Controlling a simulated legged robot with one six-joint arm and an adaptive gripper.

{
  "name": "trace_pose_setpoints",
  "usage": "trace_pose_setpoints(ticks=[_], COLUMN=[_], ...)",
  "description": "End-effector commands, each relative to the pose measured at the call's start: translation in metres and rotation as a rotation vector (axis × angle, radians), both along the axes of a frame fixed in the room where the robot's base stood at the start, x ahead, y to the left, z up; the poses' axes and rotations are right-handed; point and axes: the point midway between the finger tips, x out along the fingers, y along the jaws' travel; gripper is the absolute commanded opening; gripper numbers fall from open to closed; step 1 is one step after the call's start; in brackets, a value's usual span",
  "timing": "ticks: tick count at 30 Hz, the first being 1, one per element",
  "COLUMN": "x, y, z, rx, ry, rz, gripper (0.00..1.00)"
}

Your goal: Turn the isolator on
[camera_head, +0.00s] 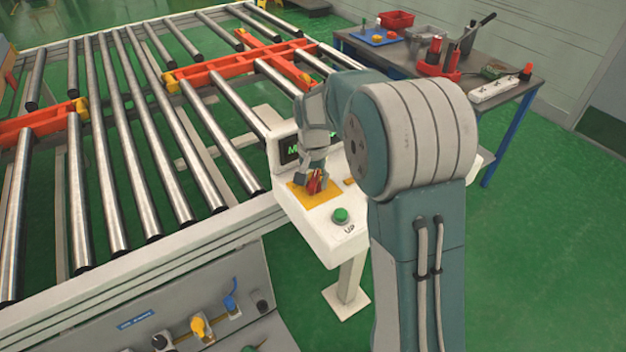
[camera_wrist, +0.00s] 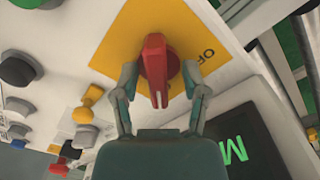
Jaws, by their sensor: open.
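The isolator is a red rotary handle (camera_wrist: 153,60) on a yellow plate (camera_wrist: 112,45) on the white control console. In the wrist view its bar points down toward my gripper, and partly hidden "OF" lettering shows to its right. My gripper (camera_wrist: 159,72) is open, with one finger on each side of the handle. Whether either finger touches the handle is not clear. In the head view, the handle (camera_head: 315,182) is partly hidden behind my gripper (camera_head: 312,178), which reaches down over the yellow plate (camera_head: 299,193).
A green UP button (camera_head: 341,216) is on the console near the plate. A dark display (camera_head: 290,152) with green lettering stands behind. A roller conveyor (camera_head: 120,140) lies left, with a lower knob panel (camera_head: 200,325) in front. A cluttered workbench (camera_head: 400,58) stands back right.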

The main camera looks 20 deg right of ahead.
Motion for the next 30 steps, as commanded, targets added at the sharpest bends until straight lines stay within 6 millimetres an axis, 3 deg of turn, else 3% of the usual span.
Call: trace_pose_setpoints(ticks=[7, 21, 30], x=[0.001, 0.002, 0.001], y=[0.0, 0.002, 0.002], z=[0.018, 0.107, 0.119], rx=[-0.001, -0.001, -0.002], ry=[-0.006, -0.002, 0.001], rz=[0.0, 0.001, 0.0], gripper=[0.57, 0.57, 0.57])
